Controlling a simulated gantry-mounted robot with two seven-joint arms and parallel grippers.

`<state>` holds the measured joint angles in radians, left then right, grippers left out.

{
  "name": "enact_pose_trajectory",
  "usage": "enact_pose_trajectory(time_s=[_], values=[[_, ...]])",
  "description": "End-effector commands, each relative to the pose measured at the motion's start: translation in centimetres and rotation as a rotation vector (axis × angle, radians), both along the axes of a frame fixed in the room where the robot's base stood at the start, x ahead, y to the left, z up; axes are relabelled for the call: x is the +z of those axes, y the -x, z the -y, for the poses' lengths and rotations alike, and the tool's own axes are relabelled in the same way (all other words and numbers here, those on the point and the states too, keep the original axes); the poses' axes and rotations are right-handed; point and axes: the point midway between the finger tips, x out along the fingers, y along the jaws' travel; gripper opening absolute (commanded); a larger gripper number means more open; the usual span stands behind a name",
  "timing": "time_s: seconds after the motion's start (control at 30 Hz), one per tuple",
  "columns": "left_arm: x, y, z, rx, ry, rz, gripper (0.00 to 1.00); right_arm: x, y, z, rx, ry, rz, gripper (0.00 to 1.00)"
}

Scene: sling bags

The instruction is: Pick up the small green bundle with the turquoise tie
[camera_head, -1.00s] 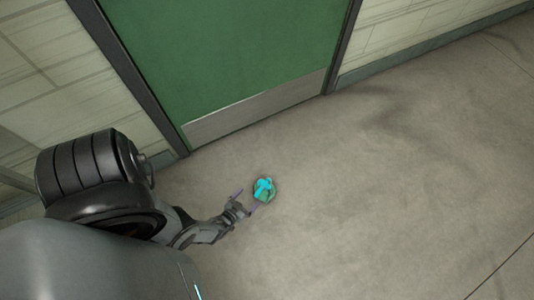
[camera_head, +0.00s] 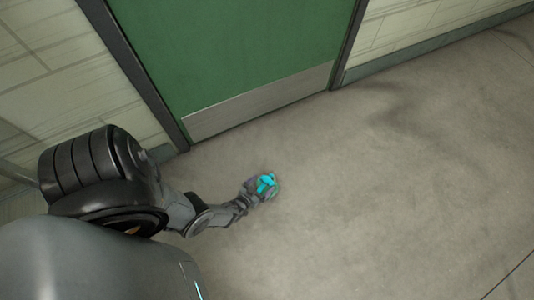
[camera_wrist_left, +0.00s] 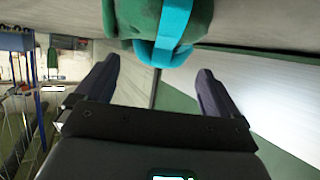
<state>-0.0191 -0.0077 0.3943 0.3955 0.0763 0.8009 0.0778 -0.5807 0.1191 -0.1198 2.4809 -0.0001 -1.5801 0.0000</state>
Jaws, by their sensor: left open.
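The small green bundle with the turquoise tie (camera_head: 268,184) lies on the grey floor in front of the green door in the head view. In the left wrist view the bundle (camera_wrist_left: 145,26) shows large at the top, with its turquoise band across it. My left gripper (camera_head: 262,187) is at the bundle in the head view, overlapping it. In the left wrist view my left gripper (camera_wrist_left: 155,78) is open, its two dark fingers wide apart with the bundle beyond and between their tips. Whether a finger touches it I cannot tell. My right gripper is not in view.
The green door (camera_head: 235,45) with a metal kick plate (camera_head: 260,105) stands behind the bundle, beside pale block walls (camera_head: 60,80). The floor (camera_head: 400,200) to the right is clear. The left wrist view shows blue uprights and shelving (camera_wrist_left: 40,80) at its left.

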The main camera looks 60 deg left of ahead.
Motion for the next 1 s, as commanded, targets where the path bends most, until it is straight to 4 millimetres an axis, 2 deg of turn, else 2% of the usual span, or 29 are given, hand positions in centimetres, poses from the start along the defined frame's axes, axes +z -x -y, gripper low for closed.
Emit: enact_pose_trajectory(time_s=[0.03, 0.2, 0.43, 1.0], values=[[-0.7, -0.7, -0.4, 0.000, -0.001, 0.002, 0.96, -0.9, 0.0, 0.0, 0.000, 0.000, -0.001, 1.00], [-1.1, -2.0, -1.0, 0.000, -0.001, 0.000, 0.96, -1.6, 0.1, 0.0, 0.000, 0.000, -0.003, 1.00], [-1.0, -2.1, -1.1, 0.000, -0.001, 0.000, 0.96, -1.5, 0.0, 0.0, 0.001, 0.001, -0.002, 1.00], [-1.0, -2.2, -1.1, 0.000, -0.001, 0.000, 0.10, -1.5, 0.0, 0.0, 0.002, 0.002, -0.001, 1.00]])
